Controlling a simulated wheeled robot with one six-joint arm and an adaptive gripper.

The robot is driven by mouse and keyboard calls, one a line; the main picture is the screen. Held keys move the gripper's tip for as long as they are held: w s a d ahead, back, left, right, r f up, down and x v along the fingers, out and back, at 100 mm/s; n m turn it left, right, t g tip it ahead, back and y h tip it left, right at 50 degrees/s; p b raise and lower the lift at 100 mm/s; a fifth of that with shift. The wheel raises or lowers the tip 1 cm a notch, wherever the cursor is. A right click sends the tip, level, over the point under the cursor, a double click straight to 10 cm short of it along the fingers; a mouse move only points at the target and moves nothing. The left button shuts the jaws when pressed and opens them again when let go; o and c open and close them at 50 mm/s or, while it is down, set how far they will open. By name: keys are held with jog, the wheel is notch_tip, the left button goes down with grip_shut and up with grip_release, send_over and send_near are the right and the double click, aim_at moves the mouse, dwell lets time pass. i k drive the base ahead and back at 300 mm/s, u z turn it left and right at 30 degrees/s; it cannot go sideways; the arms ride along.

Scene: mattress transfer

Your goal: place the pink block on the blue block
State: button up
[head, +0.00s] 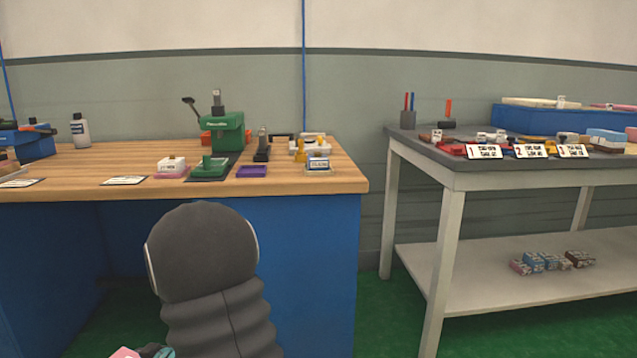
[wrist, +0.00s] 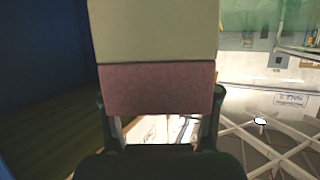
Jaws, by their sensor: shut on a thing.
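In the wrist view my gripper (wrist: 160,105) is shut on a block, the pink block (wrist: 158,88), with a dull pink face between the fingers and a pale beige part beyond it. In the head view a bit of pink block (head: 124,353) shows at the bottom edge beside the dark end of my gripper (head: 155,351), mostly cut off. A light blue block (head: 607,136) lies at the right end of the grey table, well apart from my gripper. Small blue pieces (head: 536,262) also lie on its lower shelf. I cannot tell which blue thing is meant.
The wooden bench (head: 330,178) at left holds a green press (head: 222,132), a purple tray (head: 252,171) and a white bottle (head: 80,131). The grey table (head: 450,161) at right bears numbered cards (head: 484,152) and a large blue box (head: 530,122). Green floor shows between them.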

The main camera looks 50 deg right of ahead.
aim_at(605, 141)
jog(key=z, duration=3.85)
jog(key=i, duration=1.65)
